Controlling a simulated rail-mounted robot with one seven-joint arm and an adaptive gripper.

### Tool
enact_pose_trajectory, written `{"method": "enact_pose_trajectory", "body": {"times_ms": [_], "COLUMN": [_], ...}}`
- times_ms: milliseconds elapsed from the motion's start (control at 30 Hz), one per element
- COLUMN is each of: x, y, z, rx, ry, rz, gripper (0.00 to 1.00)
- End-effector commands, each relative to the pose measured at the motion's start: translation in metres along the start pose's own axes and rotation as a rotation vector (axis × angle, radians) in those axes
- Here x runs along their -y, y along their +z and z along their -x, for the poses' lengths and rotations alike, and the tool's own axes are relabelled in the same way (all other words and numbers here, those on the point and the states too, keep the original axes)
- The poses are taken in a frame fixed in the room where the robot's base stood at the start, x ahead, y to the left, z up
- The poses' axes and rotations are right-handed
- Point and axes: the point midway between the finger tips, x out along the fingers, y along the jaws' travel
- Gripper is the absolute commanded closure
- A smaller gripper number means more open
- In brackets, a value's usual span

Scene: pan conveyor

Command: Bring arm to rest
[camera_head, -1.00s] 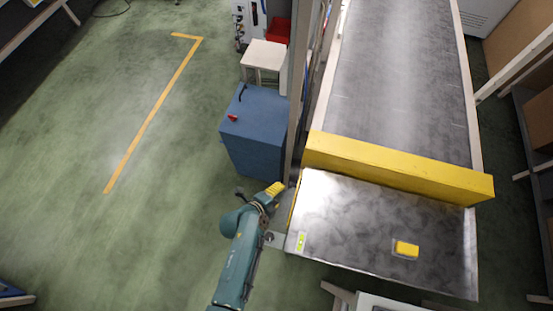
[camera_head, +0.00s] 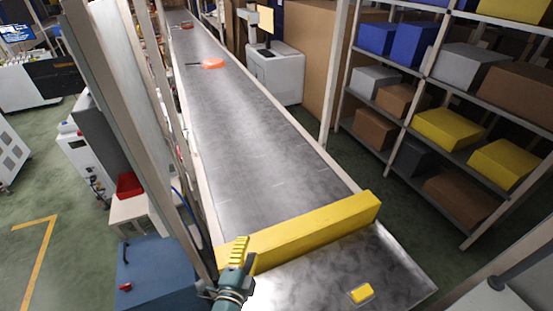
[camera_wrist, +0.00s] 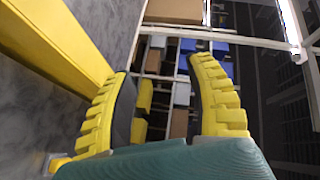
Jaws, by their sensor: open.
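My gripper (camera_head: 243,262) shows at the bottom middle of the head view, at the left end of the yellow barrier and near the conveyor's edge. In the wrist view my gripper (camera_wrist: 164,92) has its two yellow ridged fingers spread wide apart, with nothing between them. The fingers point toward distant shelves with boxes. My teal wrist fills the bottom of that view.
The conveyor (camera_head: 235,130) runs away from me, crossed by a yellow barrier (camera_head: 310,230). An orange pan-like object (camera_head: 213,63) lies far along it. A yellow button (camera_head: 361,293) sits on the near plate. A blue cabinet (camera_head: 160,270) stands left; shelves (camera_head: 455,150) stand right.

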Motion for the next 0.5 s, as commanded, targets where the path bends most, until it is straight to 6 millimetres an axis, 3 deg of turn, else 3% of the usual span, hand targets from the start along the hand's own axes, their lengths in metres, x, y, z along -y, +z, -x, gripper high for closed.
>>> {"method": "enact_pose_trajectory", "body": {"times_ms": [33, 133, 267, 367, 500], "x": [0.039, 0.113, 0.21, 0.28, 0.363], "y": [-0.021, -0.062, -0.112, -0.147, -0.188], "z": [-0.009, -0.014, 0.004, 0.036, 0.104], "rx": [-0.038, -0.109, -0.2, -0.272, -0.376], "ry": [-0.103, -0.313, -0.585, -0.785, -0.996], "rz": [0.021, 0.093, 0.231, 0.388, 0.727], "gripper": [0.45, 0.45, 0.45, 0.45, 0.45]}}
